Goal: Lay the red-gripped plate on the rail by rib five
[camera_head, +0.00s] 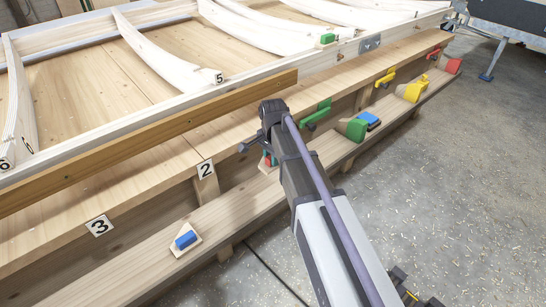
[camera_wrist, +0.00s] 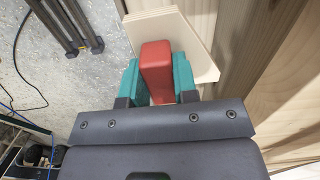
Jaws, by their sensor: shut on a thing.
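The red-gripped plate is a pale plywood piece (camera_wrist: 190,45) with a red block grip (camera_wrist: 156,70), seen in the wrist view. My gripper (camera_wrist: 158,80) has its teal fingers shut on the red grip, one on each side. In the head view my gripper (camera_head: 268,160) is low at the front of the bench, by the lower shelf; the arm hides most of the plate, and I cannot tell whether it touches the shelf. Rib five (camera_head: 165,60) is a pale curved rib marked 5. Its end meets the pale rail (camera_head: 262,72) along the frame's front.
A brown plank (camera_head: 120,145) lies in front of the rail. A green-gripped piece (camera_head: 327,40) sits on the rail right of rib five. The lower shelf holds a blue-gripped plate (camera_head: 185,241) and green (camera_head: 355,130) and yellow (camera_head: 415,88) pieces. Green (camera_head: 318,115) and yellow (camera_head: 385,77) clamps line the bench edge.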

